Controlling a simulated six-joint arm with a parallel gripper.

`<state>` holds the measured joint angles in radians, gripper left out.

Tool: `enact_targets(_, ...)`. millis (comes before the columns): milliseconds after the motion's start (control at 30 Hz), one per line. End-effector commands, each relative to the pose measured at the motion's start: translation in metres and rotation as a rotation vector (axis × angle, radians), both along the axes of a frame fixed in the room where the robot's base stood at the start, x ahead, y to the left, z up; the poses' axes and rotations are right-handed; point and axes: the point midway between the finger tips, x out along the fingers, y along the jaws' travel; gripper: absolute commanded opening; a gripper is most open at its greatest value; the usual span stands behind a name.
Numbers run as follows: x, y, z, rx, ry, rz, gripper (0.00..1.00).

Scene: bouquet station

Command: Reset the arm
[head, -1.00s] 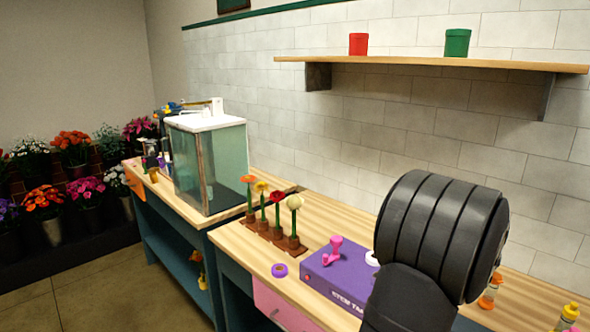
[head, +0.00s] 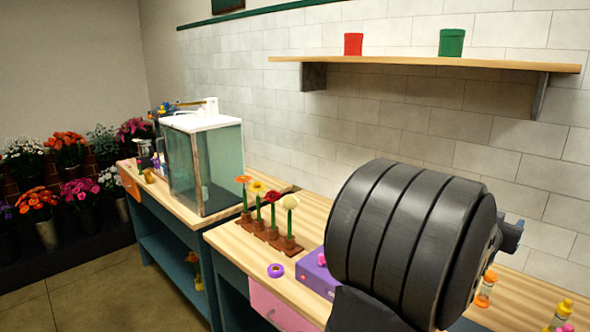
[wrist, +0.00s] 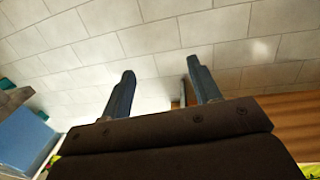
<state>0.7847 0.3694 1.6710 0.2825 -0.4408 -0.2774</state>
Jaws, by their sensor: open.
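My gripper (wrist: 160,88) shows in the wrist view with its two fingers spread apart. It is open, with nothing between the fingers, and faces the white tiled wall. In the head view my dark, ribbed arm fills the lower right, above the wooden bench (head: 225,238). The gripper's fingers are mostly hidden behind the arm in that view.
Several flowers (head: 257,205) stand in a brown rack on the bench. A purple box (head: 314,272), partly hidden by my arm, and a purple ring (head: 275,270) are nearby. A wall shelf (head: 420,62) holds red (head: 353,44) and green (head: 451,43) pots. Small bottles (head: 485,288) stand at right.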

Motion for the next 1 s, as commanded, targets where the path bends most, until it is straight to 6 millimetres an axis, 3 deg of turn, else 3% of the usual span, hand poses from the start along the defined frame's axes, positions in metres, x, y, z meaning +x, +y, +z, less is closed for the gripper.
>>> enact_targets(467,-0.059,0.005,0.004,-0.008,-0.016,-0.191,0.57)
enact_targets(1000,-0.158,0.023,-0.014,-0.022,-0.032,-0.502,0.57)
